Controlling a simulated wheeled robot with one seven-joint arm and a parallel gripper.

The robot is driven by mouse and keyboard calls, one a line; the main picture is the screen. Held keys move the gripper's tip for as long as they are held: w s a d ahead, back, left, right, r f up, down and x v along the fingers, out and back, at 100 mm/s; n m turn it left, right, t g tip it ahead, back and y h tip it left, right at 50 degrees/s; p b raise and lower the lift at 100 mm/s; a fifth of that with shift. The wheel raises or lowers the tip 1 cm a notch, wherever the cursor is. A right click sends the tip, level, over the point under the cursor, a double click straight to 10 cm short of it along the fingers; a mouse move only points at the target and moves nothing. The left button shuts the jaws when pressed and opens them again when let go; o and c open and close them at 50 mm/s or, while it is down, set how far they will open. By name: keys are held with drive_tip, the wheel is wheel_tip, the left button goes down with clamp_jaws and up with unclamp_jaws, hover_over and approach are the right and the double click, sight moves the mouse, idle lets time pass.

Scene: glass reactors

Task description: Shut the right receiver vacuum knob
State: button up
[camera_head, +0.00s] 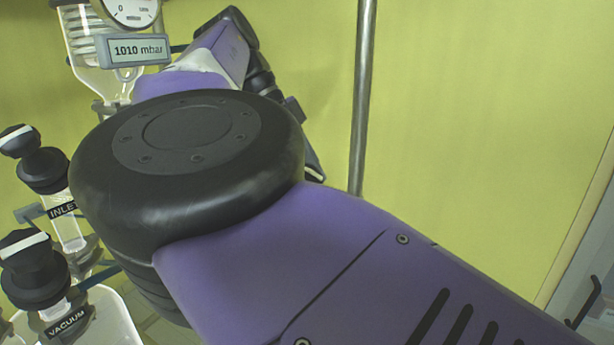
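A black knob (34,268) with a white stripe sits at the lower left, above a label reading VACUUM (68,323). Its stripe lies nearly level in the picture, rising slightly to the right. I cannot tell whether it belongs to the right receiver. A glass vessel (112,318) shows below it, partly cut off. My arm fills the middle and hides much behind it. Only a small dark part of what seems to be my gripper (314,168) shows behind the arm joint. Its fingers are hidden, and no contact with the knob is visible.
A black knob (43,170) labelled INLET and a white-striped knob (18,140) stand above the vacuum knob. A gauge and a 1010 mbar display (136,50) are at the top left. A vertical metal pole (363,95) stands behind my arm. The upper right shows bare yellow wall.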

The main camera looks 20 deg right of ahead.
drive_tip(key=shift+s+f+m+g+y, duration=0.1)
drive_tip(key=shift+f+m+g+y, duration=0.1)
drive_tip(key=shift+m+g+y, duration=0.4)
idle(0.5)
drive_tip(key=o, duration=1.4)
drive_tip(key=shift+r, duration=0.1)
drive_tip(key=shift+d+r, duration=0.1)
drive_tip(key=shift+r, duration=0.05)
